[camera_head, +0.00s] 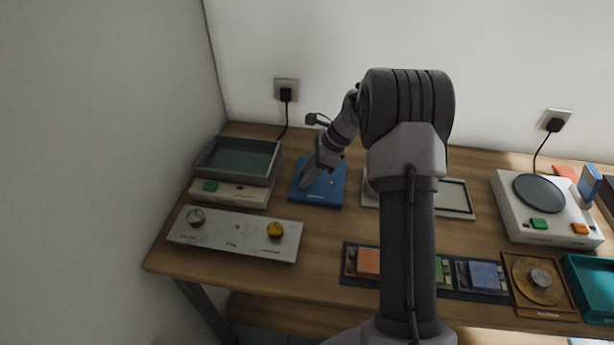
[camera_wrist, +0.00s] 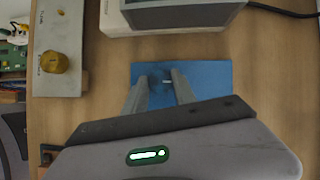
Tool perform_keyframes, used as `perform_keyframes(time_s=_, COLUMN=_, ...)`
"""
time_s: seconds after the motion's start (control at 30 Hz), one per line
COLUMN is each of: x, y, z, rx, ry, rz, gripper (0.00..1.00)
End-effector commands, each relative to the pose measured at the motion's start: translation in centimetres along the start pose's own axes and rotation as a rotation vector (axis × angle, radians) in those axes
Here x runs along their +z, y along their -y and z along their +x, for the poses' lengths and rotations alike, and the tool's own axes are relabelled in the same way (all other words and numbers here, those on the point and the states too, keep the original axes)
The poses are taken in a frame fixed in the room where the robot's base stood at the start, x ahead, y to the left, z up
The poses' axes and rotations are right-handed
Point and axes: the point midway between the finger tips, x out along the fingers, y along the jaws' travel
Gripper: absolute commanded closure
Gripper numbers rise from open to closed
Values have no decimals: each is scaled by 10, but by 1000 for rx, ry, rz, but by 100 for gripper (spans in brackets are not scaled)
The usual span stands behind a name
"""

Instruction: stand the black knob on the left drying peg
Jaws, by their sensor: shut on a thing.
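The blue drying base (camera_head: 328,195) lies flat on the table, left of the middle; it fills the centre of the wrist view (camera_wrist: 215,75). My gripper (camera_head: 308,184) reaches down over the left part of this base. In the wrist view its two fingers (camera_wrist: 158,88) are close around a small dark thing, probably the black knob, which is blurred and mostly hidden. A small pale peg (camera_head: 332,183) shows on the right part of the base. The left peg is hidden by my gripper. I cannot tell whether the held thing touches it.
A grey tray device (camera_head: 232,182) stands close left of the base. A flat pale tray (camera_head: 455,200) lies to the right, partly behind my arm.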

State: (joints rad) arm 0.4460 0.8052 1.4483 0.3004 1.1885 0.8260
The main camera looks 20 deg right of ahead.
Motion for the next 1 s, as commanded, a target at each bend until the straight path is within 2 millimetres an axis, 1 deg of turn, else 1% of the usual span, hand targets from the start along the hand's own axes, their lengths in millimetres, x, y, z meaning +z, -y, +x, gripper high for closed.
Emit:
perform_keyframes(time_s=0.1, x=-2, y=0, z=3, rx=1, ry=0, rz=0, gripper=100)
perform_keyframes(time_s=0.13, x=-2, y=0, z=4, rx=1, ry=0, rz=0, gripper=66)
perform_keyframes(time_s=0.23, x=-2, y=0, z=3, rx=1, ry=0, rz=0, gripper=46)
perform_keyframes(time_s=0.5, x=-2, y=0, z=3, rx=1, ry=0, rz=0, gripper=46)
perform_keyframes(time_s=0.57, x=0, y=0, z=0, rx=0, ry=0, rz=0, gripper=46)
perform_keyframes(time_s=0.67, x=2, y=0, z=-19, rx=-1, ry=0, rz=0, gripper=46)
perform_keyframes(time_s=0.8, x=3, y=0, z=-62, rx=-3, ry=0, rz=0, gripper=46)
perform_keyframes(time_s=0.9, x=2, y=0, z=-89, rx=-2, ry=0, rz=1, gripper=46)
perform_keyframes(time_s=1.0, x=2, y=0, z=-108, rx=-1, ry=0, rz=0, gripper=46)
